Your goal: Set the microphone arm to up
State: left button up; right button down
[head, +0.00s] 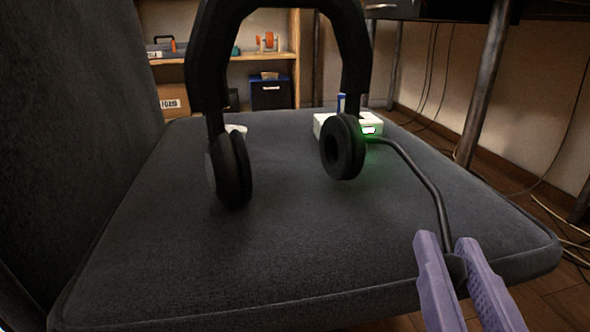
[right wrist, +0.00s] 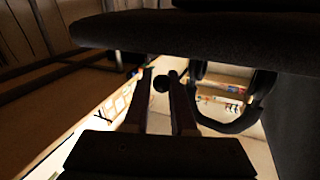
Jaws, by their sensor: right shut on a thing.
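A black headset (head: 355,45) stands above the dark grey seat, its headband running out of the top of the head view. It has a left ear cup (head: 232,170) and a right ear cup (head: 343,148). The thin microphone arm (head: 425,180) runs from the right ear cup toward the right and bends down toward the front. My right gripper (head: 446,240), with purple fingers, is shut on the microphone tip (head: 456,268) near the seat's front right. The tip also shows between the fingers in the right wrist view (right wrist: 161,83). My left gripper is not in view.
The seat (head: 190,270) has a tall backrest (head: 70,120) on the left. A white box with a green light (head: 369,130) sits behind the right ear cup. A wooden shelf (head: 225,72) stands behind. A metal leg (head: 485,90) and loose cables are at right.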

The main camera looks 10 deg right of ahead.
aim_at(449, 247)
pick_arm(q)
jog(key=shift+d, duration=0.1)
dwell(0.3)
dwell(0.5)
